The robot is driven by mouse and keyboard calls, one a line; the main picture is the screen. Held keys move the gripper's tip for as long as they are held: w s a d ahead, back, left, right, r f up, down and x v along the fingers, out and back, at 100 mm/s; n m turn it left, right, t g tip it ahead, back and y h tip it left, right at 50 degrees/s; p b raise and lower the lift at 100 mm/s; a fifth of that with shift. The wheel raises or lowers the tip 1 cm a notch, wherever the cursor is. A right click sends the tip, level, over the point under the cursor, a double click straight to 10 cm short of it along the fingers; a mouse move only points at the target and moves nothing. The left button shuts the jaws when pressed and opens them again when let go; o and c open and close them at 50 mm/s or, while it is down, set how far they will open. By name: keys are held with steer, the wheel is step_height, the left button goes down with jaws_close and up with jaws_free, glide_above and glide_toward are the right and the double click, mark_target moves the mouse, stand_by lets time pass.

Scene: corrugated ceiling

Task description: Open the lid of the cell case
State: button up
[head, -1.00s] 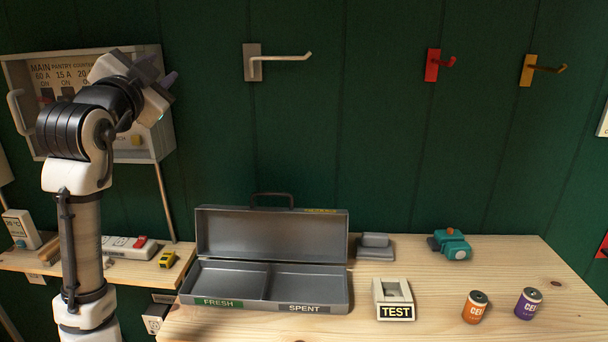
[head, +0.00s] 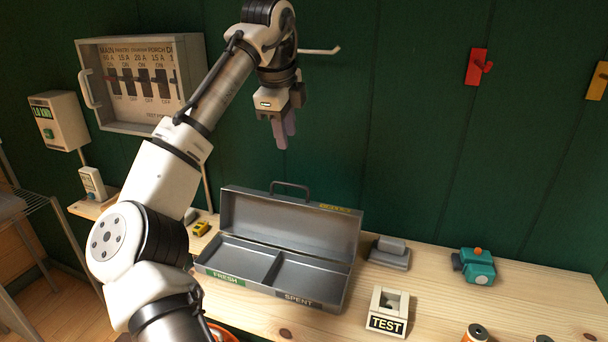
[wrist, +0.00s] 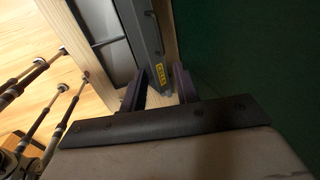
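The grey metal cell case (head: 226,273) stands on the workbench with its lid (head: 285,226) raised upright at the back. A carry handle (head: 290,186) tops the lid. The case has two empty compartments, marked FRESH and SPENT. My gripper (head: 284,136) hangs fingers down in the air, above the lid and apart from it. In the wrist view my gripper (wrist: 159,88) has its two dark fingers spread with nothing between them. The lid (wrist: 148,45) with its yellow CELLS label shows beyond the fingers.
A TEST block (head: 388,311), a grey device (head: 390,254) and a teal device (head: 478,267) stand right of the case. Two cells (head: 476,333) are cut off at the bottom edge. A breaker box (head: 143,85) and wall hooks (head: 478,67) are on the green wall.

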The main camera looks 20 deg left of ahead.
steer(key=p, duration=0.1)
glide_above(294, 200)
step_height(294, 200, down, 12)
steer(key=shift+w+a+f, duration=0.1)
steer(key=shift+w+f, duration=0.05)
steer(key=shift+f, duration=0.1)
jaws_close()
